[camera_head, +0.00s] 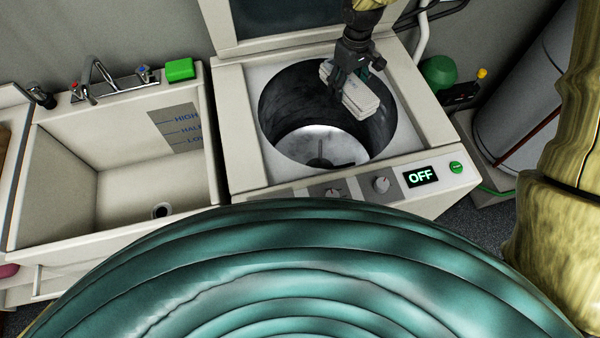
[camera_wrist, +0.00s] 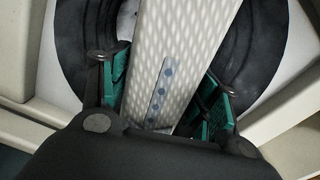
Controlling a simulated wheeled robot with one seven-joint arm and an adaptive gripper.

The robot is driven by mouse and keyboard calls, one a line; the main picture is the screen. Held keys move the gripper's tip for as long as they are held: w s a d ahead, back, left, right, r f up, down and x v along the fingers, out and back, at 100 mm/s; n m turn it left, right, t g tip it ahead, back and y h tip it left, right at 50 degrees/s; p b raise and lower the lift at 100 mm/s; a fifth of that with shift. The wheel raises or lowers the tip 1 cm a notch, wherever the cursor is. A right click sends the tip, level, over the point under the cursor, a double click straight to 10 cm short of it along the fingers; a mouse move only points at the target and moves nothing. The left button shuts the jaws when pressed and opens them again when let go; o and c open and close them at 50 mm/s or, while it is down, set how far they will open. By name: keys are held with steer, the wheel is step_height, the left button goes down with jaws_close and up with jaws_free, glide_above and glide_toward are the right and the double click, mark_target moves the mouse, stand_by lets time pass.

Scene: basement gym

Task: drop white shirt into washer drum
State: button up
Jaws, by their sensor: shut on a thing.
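The white shirt (camera_head: 357,97) is a folded, flat, pale bundle held by my gripper (camera_head: 345,88) above the open washer drum (camera_head: 281,111). In the wrist view the shirt (camera_wrist: 180,50) shows a textured white surface with a small strip of dark dots, between the green finger pads of my gripper (camera_wrist: 165,95). The gripper is shut on it. The drum is a round dark-walled opening with a bright metal bottom; its dark rim also shows in the wrist view (camera_wrist: 262,40). Whether the shirt is below the rim is hard to tell.
The washer's lid (camera_head: 290,18) stands open at the back. Its front panel has knobs and a display (camera_head: 421,177) reading OFF. A sink (camera_head: 70,180) with a tap and a green block (camera_head: 180,69) is at left. A white cylinder (camera_head: 525,100) stands at right.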

steer(key=shift+w+a+r+n, duration=0.1)
steer(key=shift+a+r+n, duration=0.1)
steer(key=shift+n, duration=0.5)
steer(key=n, duration=0.1)
steer(key=r+n, duration=0.1)
steer(key=n, duration=0.1)
steer(key=shift+s+a+r+p, duration=0.15)
steer(key=shift+s+p, duration=0.1)
steer(key=shift+p, duration=0.05)
steer(key=n, duration=0.4)
steer(key=shift+w+a+r, duration=0.15)
steer(key=shift+a+r, duration=0.2)
steer(key=shift+r, duration=0.05)
steer(key=shift+a+r+n+p, duration=0.15)
steer(key=shift+r+n+p, duration=0.2)
steer(key=shift+n, duration=0.85)
steer(key=n, duration=0.2)
steer(key=a+r+n, duration=0.1)
steer(key=n, duration=0.1)
steer(key=shift+r+n+p, duration=0.1)
steer(key=shift+n+p, duration=0.2)
steer(key=n, duration=0.3)
steer(key=r+n, duration=0.1)
steer(key=shift+a+r+n, duration=0.1)
steer(key=shift+a+n, duration=0.2)
steer(key=shift+a, duration=0.05)
steer(key=shift+f+b, duration=2.35)
steer(key=shift+f, duration=0.7)
